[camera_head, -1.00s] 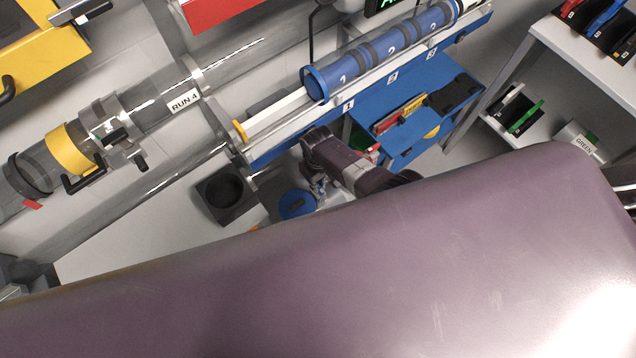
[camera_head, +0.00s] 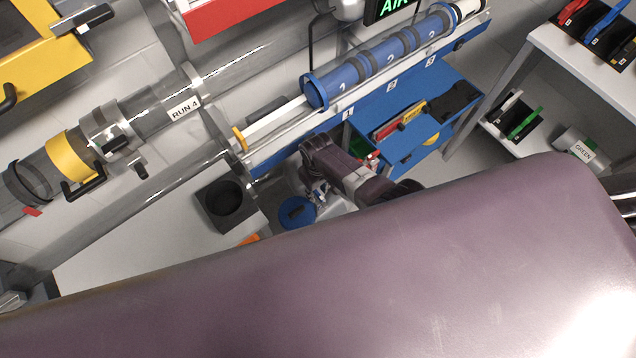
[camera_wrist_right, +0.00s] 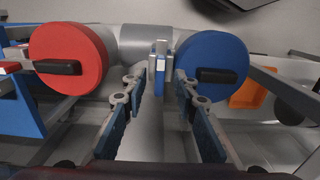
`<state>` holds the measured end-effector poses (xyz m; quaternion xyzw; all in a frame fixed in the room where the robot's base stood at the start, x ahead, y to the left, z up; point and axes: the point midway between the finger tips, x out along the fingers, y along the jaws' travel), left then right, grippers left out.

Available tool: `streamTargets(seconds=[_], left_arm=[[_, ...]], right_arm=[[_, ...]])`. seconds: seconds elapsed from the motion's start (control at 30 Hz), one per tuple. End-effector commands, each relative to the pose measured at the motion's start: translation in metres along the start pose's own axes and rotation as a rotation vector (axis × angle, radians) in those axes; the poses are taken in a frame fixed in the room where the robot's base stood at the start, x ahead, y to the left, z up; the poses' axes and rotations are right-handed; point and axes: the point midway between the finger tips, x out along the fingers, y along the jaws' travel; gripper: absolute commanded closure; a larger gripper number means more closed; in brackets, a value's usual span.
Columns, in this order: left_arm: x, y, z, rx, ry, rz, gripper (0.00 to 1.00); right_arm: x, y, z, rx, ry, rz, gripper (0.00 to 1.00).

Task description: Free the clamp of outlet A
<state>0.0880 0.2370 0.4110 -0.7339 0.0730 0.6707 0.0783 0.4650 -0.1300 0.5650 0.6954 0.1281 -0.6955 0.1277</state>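My right gripper (camera_head: 316,191) is small in the head view, low beside a blue round disc (camera_head: 297,211). In the right wrist view my right gripper (camera_wrist_right: 160,88) is open, its two fingers apart. A small upright blue and grey piece (camera_wrist_right: 160,62) stands just beyond and between the fingertips, on a grey pipe; contact cannot be told. It may be the clamp, but no outlet A label is readable. The blue disc (camera_wrist_right: 211,66) is to its right and a red disc (camera_wrist_right: 68,60) to its left, each with a black handle. My left gripper is not in view.
A clear tube labelled RUN 4 (camera_head: 184,108) and a rack of blue numbered cylinders (camera_head: 380,57) run above. A blue bench (camera_head: 405,140) and white shelf (camera_head: 590,60) are at right. My purple-grey arm link covers the foreground.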

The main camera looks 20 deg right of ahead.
Motion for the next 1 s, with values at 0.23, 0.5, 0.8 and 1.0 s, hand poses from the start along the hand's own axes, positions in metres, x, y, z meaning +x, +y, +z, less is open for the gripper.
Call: streamTargets(seconds=[0.23, 0.5, 0.8, 1.0], left_arm=[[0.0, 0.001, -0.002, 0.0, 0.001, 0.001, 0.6], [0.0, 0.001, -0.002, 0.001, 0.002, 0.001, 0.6], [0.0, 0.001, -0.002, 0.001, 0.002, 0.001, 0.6], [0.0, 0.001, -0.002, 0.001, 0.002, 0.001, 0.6]], right_arm=[[-0.022, 0.0, 0.0, 0.0, 0.003, 0.001, 0.73], [-0.06, 0.0, 0.0, -0.001, 0.003, 0.001, 0.73], [-0.103, 0.0, 0.001, -0.001, 0.0, 0.001, 0.73], [-0.115, 0.0, 0.002, 0.0, -0.002, 0.0, 0.73]])
